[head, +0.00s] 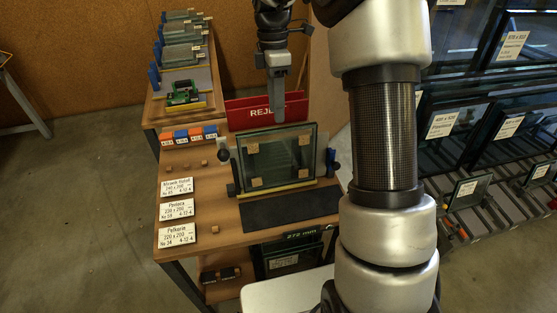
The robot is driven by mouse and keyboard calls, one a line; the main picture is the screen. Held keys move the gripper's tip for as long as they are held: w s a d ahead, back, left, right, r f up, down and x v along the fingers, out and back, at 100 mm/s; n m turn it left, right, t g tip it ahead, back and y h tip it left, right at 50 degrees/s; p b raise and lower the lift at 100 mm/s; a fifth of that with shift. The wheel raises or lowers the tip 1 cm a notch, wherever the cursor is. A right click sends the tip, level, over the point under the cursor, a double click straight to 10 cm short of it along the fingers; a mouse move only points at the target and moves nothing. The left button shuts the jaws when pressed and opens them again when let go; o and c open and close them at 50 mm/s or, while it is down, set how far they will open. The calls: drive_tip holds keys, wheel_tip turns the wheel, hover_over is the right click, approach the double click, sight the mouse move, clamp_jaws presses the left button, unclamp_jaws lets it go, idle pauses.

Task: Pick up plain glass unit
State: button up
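A clear glass unit (278,160) with a dark edge stands nearly upright in a frame on the wooden workbench (205,240). Small tan pads show near its corners. A yellow strip (276,191) runs along its foot. Whether this is the unit called plain, I cannot tell. My gripper (279,108) points down just behind the top edge of the glass, in front of the red bin (245,113). Its fingers look narrow and edge-on, so their opening is unclear. I see nothing held, and contact with the glass cannot be judged.
White label cards (177,210) lie at the bench's left. A dark mat (290,209) lies in front of the glass. A rack with a green board (183,93) stands behind left. Shelves of labelled glass units (441,122) stand right, beyond my arm. Bare floor is at left.

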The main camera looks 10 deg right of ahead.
sight(277, 129)
drive_tip(key=f, duration=0.2)
drive_tip(key=s+f, duration=0.1)
drive_tip(key=f, duration=0.5)
drive_tip(key=shift+s+a, duration=0.1)
drive_tip(key=shift+s, duration=0.25)
clamp_jaws()
drive_tip(key=shift+r, duration=0.1)
idle(0.9)
